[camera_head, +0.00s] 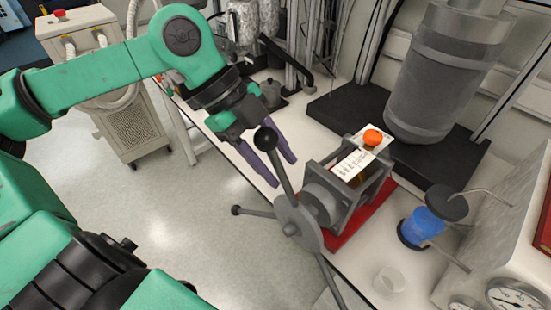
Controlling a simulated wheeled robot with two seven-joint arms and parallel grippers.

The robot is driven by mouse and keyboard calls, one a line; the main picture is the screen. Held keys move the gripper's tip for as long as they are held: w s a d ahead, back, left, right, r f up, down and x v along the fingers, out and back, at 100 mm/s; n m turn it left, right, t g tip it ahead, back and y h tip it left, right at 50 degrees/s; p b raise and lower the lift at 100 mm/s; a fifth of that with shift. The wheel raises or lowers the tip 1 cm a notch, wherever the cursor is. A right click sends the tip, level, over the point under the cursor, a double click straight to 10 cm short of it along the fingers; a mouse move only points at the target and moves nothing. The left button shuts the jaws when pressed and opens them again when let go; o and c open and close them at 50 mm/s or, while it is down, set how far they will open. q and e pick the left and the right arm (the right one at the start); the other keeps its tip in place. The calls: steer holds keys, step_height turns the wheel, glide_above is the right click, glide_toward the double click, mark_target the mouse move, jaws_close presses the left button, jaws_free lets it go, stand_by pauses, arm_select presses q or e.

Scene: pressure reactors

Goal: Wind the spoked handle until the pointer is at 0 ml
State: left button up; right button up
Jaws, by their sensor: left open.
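The spoked handle (298,222) is a grey hub with several rods. One rod ends in a black ball knob (266,139) at the top, and another ends in a knob at the left. It sits on the near side of a grey press-like device on a red base (362,222). A white scale plate (352,165) with markings and an orange knob (373,137) are on top; I cannot read the pointer. My left gripper (284,172) has purple fingers, is open and empty, and is behind and beside the top knob. My right gripper is not in view.
A large grey cylinder (440,80) stands on a black base behind the device. A blue vessel (422,225), a small clear cup (389,280) and a gauge box (500,270) are at the right. Open floor lies left of the bench.

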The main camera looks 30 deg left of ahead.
arm_select(q)
steer(key=shift+a+r, duration=0.2)
steer(key=shift+r, duration=0.05)
steer(key=b+v, duration=0.1)
steer(key=v, duration=1.3)
steer(key=shift+b, duration=0.4)
steer(key=shift+f, duration=0.1)
